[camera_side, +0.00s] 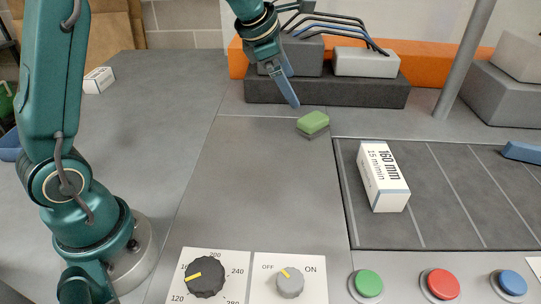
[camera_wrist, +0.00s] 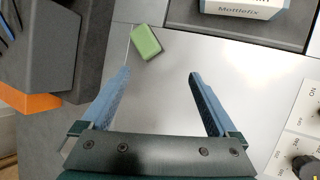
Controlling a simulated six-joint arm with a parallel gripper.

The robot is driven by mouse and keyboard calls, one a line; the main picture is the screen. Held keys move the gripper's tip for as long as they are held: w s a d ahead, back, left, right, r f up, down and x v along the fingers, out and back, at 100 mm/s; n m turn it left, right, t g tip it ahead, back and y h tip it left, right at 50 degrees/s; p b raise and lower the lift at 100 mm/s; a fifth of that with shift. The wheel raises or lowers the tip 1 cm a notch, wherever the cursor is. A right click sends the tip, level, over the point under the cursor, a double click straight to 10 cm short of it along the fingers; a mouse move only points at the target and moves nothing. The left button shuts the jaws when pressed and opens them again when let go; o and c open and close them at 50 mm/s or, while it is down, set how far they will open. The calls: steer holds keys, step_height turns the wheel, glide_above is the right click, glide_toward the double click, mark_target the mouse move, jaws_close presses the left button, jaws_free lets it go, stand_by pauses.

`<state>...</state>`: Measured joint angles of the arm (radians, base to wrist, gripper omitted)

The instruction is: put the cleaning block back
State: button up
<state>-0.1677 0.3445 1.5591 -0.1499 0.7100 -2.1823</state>
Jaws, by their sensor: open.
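The cleaning block (camera_side: 313,123), green on top with a grey underside, lies on the grey table just in front of the dark grey step at the back. It also shows in the wrist view (camera_wrist: 146,42), slightly turned, beyond my fingertips and a little left of the middle between them. My gripper (camera_side: 291,100) is open and empty, with blue fingers, above and slightly left of the block in the side view. In the wrist view its two fingers (camera_wrist: 160,74) are spread wide, with bare table between them.
The dark grey step (camera_side: 330,91) bears a grey box (camera_side: 290,55) and a light box (camera_side: 366,63). A white carton (camera_side: 383,176) lies on the dark lined mat (camera_side: 440,220). A grey post (camera_side: 464,60) stands at the right. Knobs and buttons line the front. The middle table is clear.

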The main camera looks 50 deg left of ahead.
steer(key=s+d+m, duration=0.2)
steer(key=s+m, duration=1)
steer(key=m, duration=0.2)
steer(key=s+d+m, duration=0.2)
steer(key=s+m, duration=1)
steer(key=m, duration=0.2)
steer(key=shift+s+d+f+g, duration=0.25)
steer(key=shift+s+d+g, duration=0.05)
steer(key=shift+s+d, duration=0.05)
